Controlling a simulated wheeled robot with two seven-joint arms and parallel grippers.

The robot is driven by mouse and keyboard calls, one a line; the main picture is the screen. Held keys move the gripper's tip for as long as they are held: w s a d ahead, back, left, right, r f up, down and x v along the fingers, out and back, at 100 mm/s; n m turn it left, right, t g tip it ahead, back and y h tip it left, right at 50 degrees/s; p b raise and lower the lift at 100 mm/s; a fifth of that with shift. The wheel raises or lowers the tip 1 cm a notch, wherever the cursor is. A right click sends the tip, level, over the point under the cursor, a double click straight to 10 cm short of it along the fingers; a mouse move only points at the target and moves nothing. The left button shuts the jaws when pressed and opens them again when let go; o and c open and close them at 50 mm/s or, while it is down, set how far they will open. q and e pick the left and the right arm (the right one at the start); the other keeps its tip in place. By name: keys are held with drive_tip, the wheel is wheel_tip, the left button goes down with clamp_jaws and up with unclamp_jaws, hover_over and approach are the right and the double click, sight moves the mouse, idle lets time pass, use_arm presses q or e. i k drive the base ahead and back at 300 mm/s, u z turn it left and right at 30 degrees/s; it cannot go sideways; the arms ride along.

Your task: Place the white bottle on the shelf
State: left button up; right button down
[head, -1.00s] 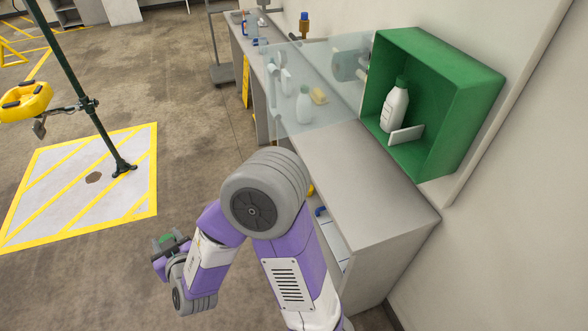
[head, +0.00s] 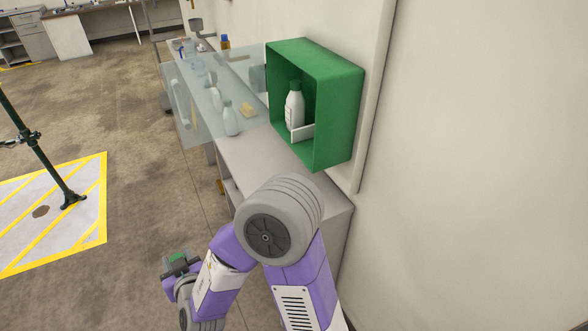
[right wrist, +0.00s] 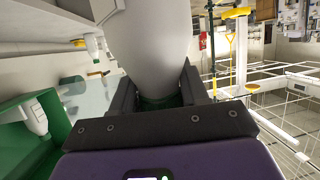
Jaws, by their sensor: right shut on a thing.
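My right gripper (head: 178,264) is low at the left of my right arm, over the floor and apart from the counter. In the right wrist view it is shut around the green neck end of a white bottle (right wrist: 150,45), whose pale body extends away from the jaws. In the head view only a green bit of the held bottle shows. A green box shelf (head: 338,120) is on the wall, up and right of the gripper. Another white bottle with a green cap (head: 294,105) stands inside it behind a small white plate. My left gripper is not in view.
A grey counter (head: 250,160) runs along the wall below the box. A clear panel (head: 190,112) stands by it, with a pale bottle (head: 230,118) and a yellow item (head: 248,110) nearby. A dark pole (head: 40,155) stands on a yellow-striped floor patch. The floor between is open.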

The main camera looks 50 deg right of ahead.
sight(268, 172)
drive_tip(key=z, duration=1.6)
drive_tip(key=i, duration=1)
